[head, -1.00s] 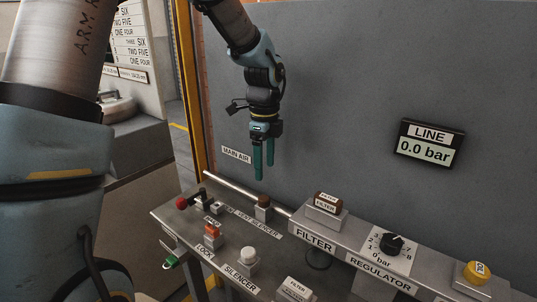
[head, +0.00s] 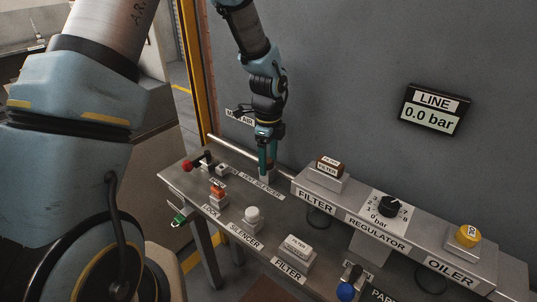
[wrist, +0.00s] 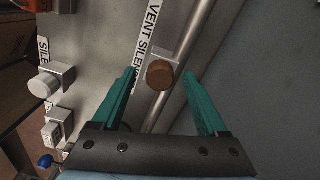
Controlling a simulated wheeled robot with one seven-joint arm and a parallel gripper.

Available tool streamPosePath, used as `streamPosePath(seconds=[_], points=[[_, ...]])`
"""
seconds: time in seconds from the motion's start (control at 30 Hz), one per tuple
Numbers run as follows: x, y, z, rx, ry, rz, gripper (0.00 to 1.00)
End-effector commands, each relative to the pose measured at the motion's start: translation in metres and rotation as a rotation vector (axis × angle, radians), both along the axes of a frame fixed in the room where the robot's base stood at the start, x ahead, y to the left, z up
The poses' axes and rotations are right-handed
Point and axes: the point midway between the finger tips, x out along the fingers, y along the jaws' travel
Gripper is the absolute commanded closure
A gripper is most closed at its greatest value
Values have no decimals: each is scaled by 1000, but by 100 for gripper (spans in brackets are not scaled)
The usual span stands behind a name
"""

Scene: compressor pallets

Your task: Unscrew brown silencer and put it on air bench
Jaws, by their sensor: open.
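The brown silencer (wrist: 160,75) shows in the wrist view as a round brown cap on a small metal block beside the "VENT SILENCER" label. My gripper (wrist: 160,75) is open, its two green fingers on either side of the silencer, with gaps showing on both sides. I cannot tell how far the fingertips are above it. In the head view my gripper (head: 267,172) points down over the vent silencer's place and hides the brown cap. The air bench (head: 222,249) is the grey metal bench below, carrying labelled fittings.
A pipe (wrist: 188,50) runs close beside the silencer. A white silencer (head: 253,215), an orange lock (head: 217,191), a red knob (head: 186,165) and a brown filter (head: 329,165) stand nearby. The line display (head: 433,110) reads 0.0 bar.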

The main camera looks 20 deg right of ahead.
Motion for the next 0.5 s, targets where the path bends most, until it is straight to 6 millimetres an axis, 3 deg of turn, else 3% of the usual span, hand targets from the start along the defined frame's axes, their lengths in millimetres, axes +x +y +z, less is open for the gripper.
streamPosePath(seconds=[0.13,0.5], points=[[0,0,0,0,0,0,26],[0,0,0,1,1,0,68]])
